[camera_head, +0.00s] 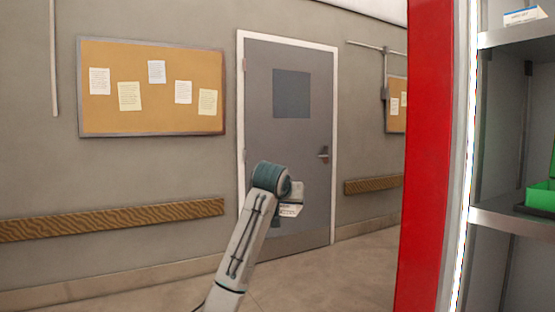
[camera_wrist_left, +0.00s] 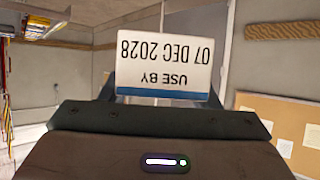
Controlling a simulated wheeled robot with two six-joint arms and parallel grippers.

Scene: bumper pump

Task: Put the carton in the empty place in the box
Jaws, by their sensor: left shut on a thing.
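The carton (camera_wrist_left: 163,62) shows in the left wrist view as a white face with a blue band, printed "USE BY 07 DEC 2028", upside down. My left gripper (camera_wrist_left: 162,98) is shut on it; dark finger parts show at either side. In the head view my left arm reaches up from below, and a small white printed face, seemingly the carton (camera_head: 290,210), shows beside its wrist in front of the grey door. The fingers are hidden there. I cannot make out the box with the empty place in either view. My right gripper is not in view.
A red upright panel (camera_head: 428,150) stands right of my arm. Beyond it is a grey shelf unit (camera_head: 500,216) with a green bin (camera_head: 540,198) and a white labelled item (camera_head: 525,15). A door (camera_head: 290,150) and a corkboard (camera_head: 150,90) are on the wall behind.

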